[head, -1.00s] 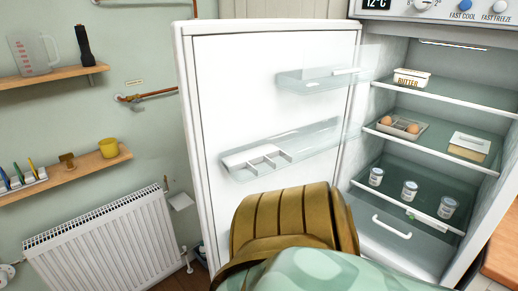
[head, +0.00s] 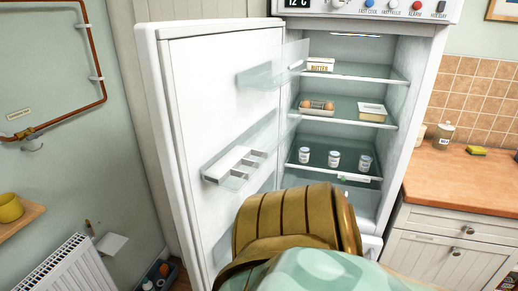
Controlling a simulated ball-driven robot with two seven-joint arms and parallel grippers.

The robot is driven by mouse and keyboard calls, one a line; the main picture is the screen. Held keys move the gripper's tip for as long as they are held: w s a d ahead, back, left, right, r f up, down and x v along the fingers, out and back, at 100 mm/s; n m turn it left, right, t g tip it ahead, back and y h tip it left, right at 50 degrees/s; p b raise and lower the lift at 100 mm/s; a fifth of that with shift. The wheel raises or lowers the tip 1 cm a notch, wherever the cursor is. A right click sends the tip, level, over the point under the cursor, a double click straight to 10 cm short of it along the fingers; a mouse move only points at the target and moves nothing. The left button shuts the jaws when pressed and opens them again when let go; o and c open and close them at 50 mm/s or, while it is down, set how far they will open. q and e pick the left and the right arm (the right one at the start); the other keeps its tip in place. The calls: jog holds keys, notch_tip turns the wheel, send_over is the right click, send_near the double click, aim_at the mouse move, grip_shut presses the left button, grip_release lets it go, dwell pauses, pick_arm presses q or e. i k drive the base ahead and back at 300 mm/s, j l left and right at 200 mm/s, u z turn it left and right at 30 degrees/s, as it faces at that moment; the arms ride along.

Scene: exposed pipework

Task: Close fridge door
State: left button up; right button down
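The fridge (head: 418,120) stands open ahead of me. Its white door (head: 215,85) is swung out to the left, with the inner side and clear door shelves facing me. Inside, a butter box (head: 320,65), an egg tray (head: 317,106), a lidded tub (head: 372,112) and several small pots (head: 334,158) stand on glass shelves. My own body part, brown and pale green, covers the lower middle and hides the door's lower part and the fridge's bottom. Neither of my grippers shows.
A wooden counter (head: 460,180) with white drawers stands right of the fridge, holding a yellow sponge (head: 477,150). A radiator (head: 58,272), a wall shelf (head: 20,222) and a copper pipe (head: 97,55) are on the left. A small crate (head: 158,275) stands on the floor by the door.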

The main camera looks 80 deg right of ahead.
aim_at(215, 101)
jog(key=i+l+z, duration=0.1)
jog(key=z, duration=0.4)
jog(key=i+z, duration=0.3)
jog(key=z, duration=0.15)
jog(key=i+j+z, duration=0.1)
jog(key=z, duration=0.4)
jog(key=i+j+z, duration=0.15)
jog(key=i+z, duration=0.15)
jog(key=z, duration=0.15)
jog(key=i+j+z, duration=0.2)
jog(key=z, duration=0.3)
